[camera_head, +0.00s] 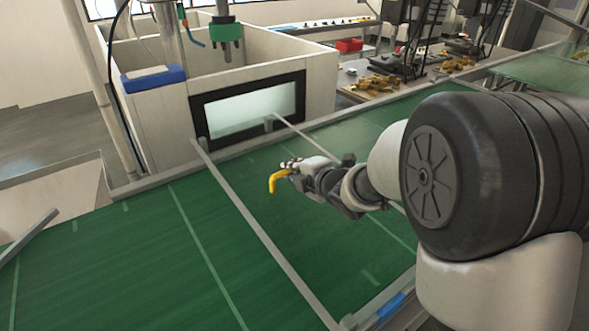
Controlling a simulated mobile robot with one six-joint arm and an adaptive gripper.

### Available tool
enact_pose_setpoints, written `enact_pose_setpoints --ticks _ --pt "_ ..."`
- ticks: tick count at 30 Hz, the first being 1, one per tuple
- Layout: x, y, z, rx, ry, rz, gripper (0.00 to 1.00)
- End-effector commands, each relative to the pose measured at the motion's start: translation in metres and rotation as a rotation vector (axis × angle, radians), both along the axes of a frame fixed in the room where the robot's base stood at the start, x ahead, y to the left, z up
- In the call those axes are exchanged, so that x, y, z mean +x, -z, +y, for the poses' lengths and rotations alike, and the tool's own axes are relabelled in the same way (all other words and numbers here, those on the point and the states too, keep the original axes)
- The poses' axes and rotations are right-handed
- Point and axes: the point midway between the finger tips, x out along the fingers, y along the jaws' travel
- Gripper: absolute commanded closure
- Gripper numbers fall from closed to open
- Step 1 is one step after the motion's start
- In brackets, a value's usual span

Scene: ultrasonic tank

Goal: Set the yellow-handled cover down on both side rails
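A bent yellow handle (278,182) shows at the tips of my gripper (288,169), above the green belt. My gripper appears closed around it, though its fingers are small and partly hidden. I cannot make out a cover panel under the handle; the surface between the bars looks slightly darker green. One grey bar (262,237) runs from the far edge toward the front, left of the gripper. A second grey bar (300,135) runs behind the gripper and is partly hidden by my arm. I cannot tell whether these bars are the side rails or the cover's edges.
A pale tank housing (322,100) with a lit window (250,110) stands behind the belt's far edge (170,178). A blue box (153,79) sits on its rim. Brass-coloured parts (376,86) lie at the back. The belt (110,255) is clear at left.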

Motion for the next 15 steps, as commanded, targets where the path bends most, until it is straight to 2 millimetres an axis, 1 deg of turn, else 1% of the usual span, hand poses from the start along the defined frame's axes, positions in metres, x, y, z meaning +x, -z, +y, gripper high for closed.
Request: enact_pose_setpoints --ticks 1,15 --pt "0.0012 -0.0025 0.0004 0.003 -0.001 -0.009 1.0" --pt "0.0011 0.0053 0.0005 0.002 -0.001 -0.008 1.0"
